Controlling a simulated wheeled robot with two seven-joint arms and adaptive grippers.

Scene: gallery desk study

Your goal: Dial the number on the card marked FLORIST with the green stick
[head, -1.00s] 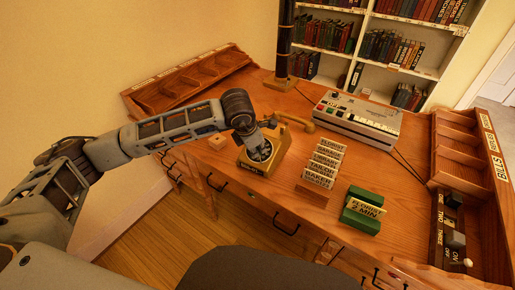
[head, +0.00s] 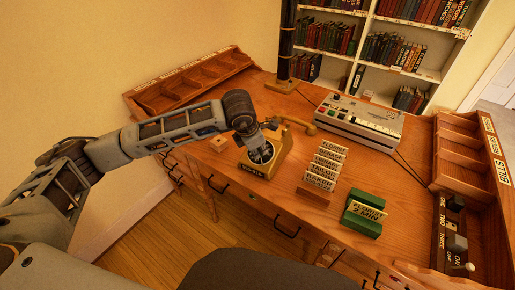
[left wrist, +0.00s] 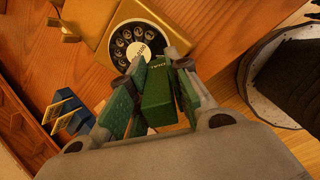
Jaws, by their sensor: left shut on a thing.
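My left gripper (head: 259,147) is over the dial of the yellow-tan telephone (head: 252,168). In the left wrist view its fingers (left wrist: 156,92) are shut on the green stick (left wrist: 156,88), whose tip points toward the dial (left wrist: 122,42). The tip is at or close to the dial's lower edge; I cannot tell whether it touches. In the head view the gripper hides the stick. A card rack (head: 313,196) holds several name cards, with the FLORIST card (head: 333,146) at the back. Another card, reading FLORIST 2 MIN (head: 369,211), stands in a green holder (head: 361,226). My right gripper is out of view.
The telephone's handset (head: 300,126) lies behind the dial. A grey machine with buttons (head: 358,121) stands at the back. Wooden pigeonholes stand at the left (head: 188,84) and right (head: 462,150) desk ends. A dark post (head: 286,40) rises at the back edge.

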